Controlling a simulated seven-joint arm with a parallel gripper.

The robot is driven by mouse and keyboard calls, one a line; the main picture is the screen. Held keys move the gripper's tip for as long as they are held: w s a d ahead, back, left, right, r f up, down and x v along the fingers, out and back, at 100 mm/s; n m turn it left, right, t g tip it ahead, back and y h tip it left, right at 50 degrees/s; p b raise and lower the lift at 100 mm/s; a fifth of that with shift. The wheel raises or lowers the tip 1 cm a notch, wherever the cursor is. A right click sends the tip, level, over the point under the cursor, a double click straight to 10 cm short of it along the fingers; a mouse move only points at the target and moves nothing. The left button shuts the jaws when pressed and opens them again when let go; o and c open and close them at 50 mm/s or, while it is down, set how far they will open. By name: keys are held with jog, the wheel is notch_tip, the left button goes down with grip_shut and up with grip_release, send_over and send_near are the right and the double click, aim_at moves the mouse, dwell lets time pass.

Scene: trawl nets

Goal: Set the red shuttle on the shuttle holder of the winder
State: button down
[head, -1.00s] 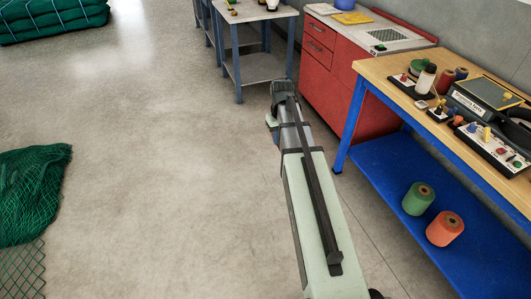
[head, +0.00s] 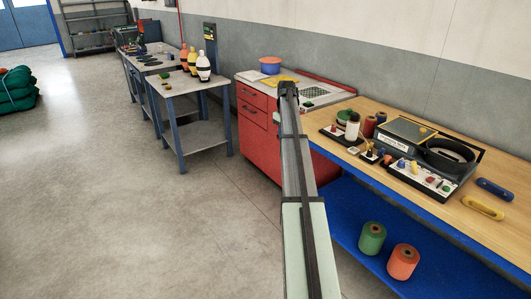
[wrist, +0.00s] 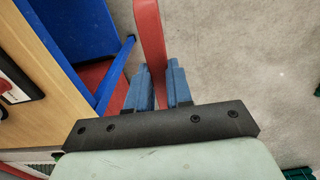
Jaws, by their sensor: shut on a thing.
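The red shuttle (wrist: 150,35) is a long flat bar seen in the wrist view, running up out of the picture. My gripper (wrist: 160,88) has its two blue fingers shut on it, one on each side, above the floor beside the wooden bench. In the head view the far end of my arm hides the gripper and the shuttle. The machine that looks like the winder (head: 430,145), a dark unit with a black ring and a control panel, stands on the bench at the right. I cannot make out its shuttle holder clearly.
A blue shuttle (head: 495,189) and a yellow shuttle (head: 482,207) lie on the wooden bench (head: 450,212), right of the machine. Small boards with knobs and spools stand left of it. A red cabinet (head: 258,140) stands behind my arm.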

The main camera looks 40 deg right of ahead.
jog(key=s+d+r, duration=0.3)
jog(key=d+r, duration=0.1)
jog(key=d, duration=0.7)
jog(key=s+d+r, duration=0.3)
jog(key=d+r, duration=0.2)
jog(key=d, duration=0.6)
jog(key=s+d+r, duration=0.3)
jog(key=d+r, duration=0.1)
jog(key=d, duration=0.7)
jog(key=s+d+f, duration=0.1)
jog(key=s+d, duration=0.4)
jog(key=s, duration=0.8)
jog(key=s+d+f, duration=0.1)
jog(key=s+d, duration=0.3)
jog(key=s, duration=1)
jog(key=s+d, duration=0.5)
jog(key=s, duration=0.9)
jog(key=shift+d+f, duration=0.3)
jog(key=shift+f, duration=0.1)
jog(key=shift+f, duration=4.55)
jog(key=shift+f, duration=0.3)
jog(key=c, duration=0.9)
grip_release()
jog(key=shift+c, duration=0.2)
